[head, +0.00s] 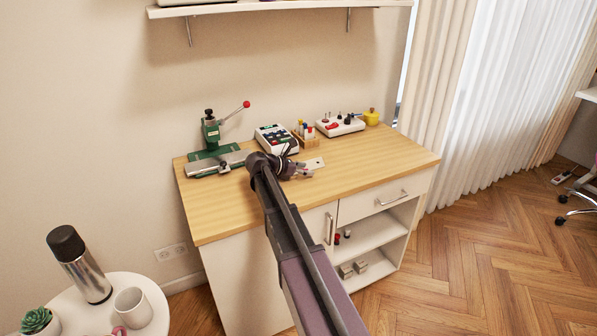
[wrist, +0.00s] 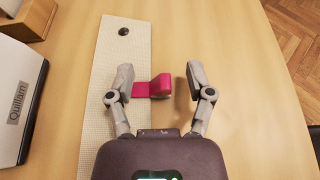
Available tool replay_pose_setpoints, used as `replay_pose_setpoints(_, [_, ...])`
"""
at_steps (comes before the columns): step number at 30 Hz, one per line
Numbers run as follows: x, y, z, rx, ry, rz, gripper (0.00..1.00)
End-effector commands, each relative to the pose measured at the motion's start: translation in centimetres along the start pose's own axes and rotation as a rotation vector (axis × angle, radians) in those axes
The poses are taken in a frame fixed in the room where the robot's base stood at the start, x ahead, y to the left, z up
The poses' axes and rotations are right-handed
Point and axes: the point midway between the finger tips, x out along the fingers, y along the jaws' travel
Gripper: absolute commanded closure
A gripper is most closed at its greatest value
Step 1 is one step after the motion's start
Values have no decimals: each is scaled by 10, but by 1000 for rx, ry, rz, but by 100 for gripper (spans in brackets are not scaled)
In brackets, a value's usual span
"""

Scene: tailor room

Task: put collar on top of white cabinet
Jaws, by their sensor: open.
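The white cabinet (head: 240,275) has a light wood top, a drawer and open shelves. A small pink-red band-like piece, seemingly the collar (wrist: 158,87), shows in the wrist view between my fingers, over the edge of a pale ribbed strip (wrist: 105,60) on the wood top. My gripper (wrist: 158,72) is open, one finger on each side of the piece. The left finger is close to its flat end; the right finger is clearly apart from it. In the head view my gripper (head: 302,171) is above the cabinet top, and the collar cannot be made out there.
On the cabinet top stand a green press (head: 211,135) with a red-knobbed lever, a white device (head: 276,138), a small wooden rack (head: 305,136) and a white tool tray (head: 340,125). The front left and right of the top are clear. A round table (head: 90,295) holds a flask and mug.

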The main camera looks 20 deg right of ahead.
Motion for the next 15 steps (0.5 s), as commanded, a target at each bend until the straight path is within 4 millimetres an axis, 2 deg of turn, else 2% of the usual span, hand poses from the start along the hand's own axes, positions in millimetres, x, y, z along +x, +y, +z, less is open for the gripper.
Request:
replay_pose_setpoints(12, [0, 0, 0, 0, 0, -1, 32])
replay_pose_setpoints(13, [0, 0, 0, 0, 0, -1, 35])
replay_pose_setpoints(15, [0, 0, 0, 0, 0, -1, 56])
